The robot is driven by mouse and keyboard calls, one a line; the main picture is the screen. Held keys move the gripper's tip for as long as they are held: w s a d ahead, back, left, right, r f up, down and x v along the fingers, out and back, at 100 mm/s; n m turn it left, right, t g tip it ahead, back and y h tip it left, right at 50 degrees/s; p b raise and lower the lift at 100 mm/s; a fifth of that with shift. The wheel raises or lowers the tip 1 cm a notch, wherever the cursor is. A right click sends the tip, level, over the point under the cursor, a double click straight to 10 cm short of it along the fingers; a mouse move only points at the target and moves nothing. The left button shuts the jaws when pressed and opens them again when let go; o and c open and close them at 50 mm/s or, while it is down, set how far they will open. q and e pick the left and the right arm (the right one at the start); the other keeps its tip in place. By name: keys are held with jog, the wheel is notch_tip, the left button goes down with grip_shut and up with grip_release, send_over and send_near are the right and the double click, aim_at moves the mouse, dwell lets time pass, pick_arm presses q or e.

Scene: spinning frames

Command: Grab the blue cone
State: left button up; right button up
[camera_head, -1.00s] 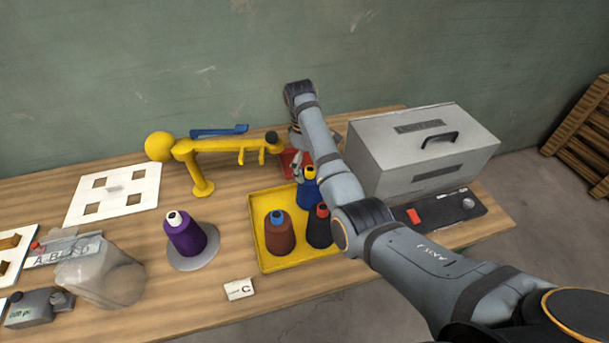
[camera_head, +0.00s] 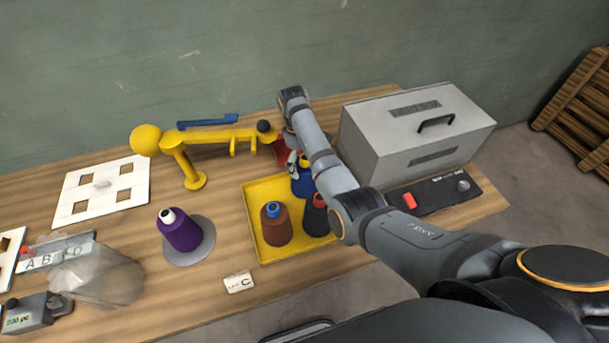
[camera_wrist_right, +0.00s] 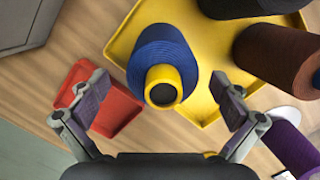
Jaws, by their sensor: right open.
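The blue cone (camera_head: 302,184) with a yellow top stands in the back right corner of the yellow tray (camera_head: 257,252), partly hidden by my right arm. In the right wrist view the blue cone (camera_wrist_right: 162,52) lies ahead, with its yellow top (camera_wrist_right: 163,86) facing the camera. My right gripper (camera_head: 290,160) is behind it, mostly hidden by the arm. In the wrist view the right gripper (camera_wrist_right: 163,103) is open, with one finger on each side of the cone's top and clear gaps. My left gripper is not in view.
A brown cone (camera_head: 276,229) and a black cone (camera_head: 316,219) share the tray. A red tray (camera_wrist_right: 120,108) lies beside it. A yellow stand (camera_head: 190,160), a grey light box (camera_head: 415,130) and a purple cone (camera_head: 180,232) stand nearby.

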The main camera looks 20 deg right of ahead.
jog(key=shift+s+d+f, duration=0.1)
jog(key=shift+s+f, duration=0.15)
jog(key=shift+f, duration=0.4)
jog(key=shift+s+d+f, duration=0.1)
jog(key=shift+s+f, duration=0.1)
jog(key=shift+f, duration=0.8)
jog(key=c, duration=1.7)
notch_tip(320, 180, up, 7)
jog(key=shift+w+r+b, duration=0.15)
jog(key=shift+r+b, duration=0.05)
jog(key=shift+b, duration=0.25)
notch_tip(320, 180, up, 2)
jog(key=shift+p, duration=0.6)
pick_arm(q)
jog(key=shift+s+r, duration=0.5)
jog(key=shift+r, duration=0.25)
pick_arm(e)
jog(key=shift+r, duration=0.5)
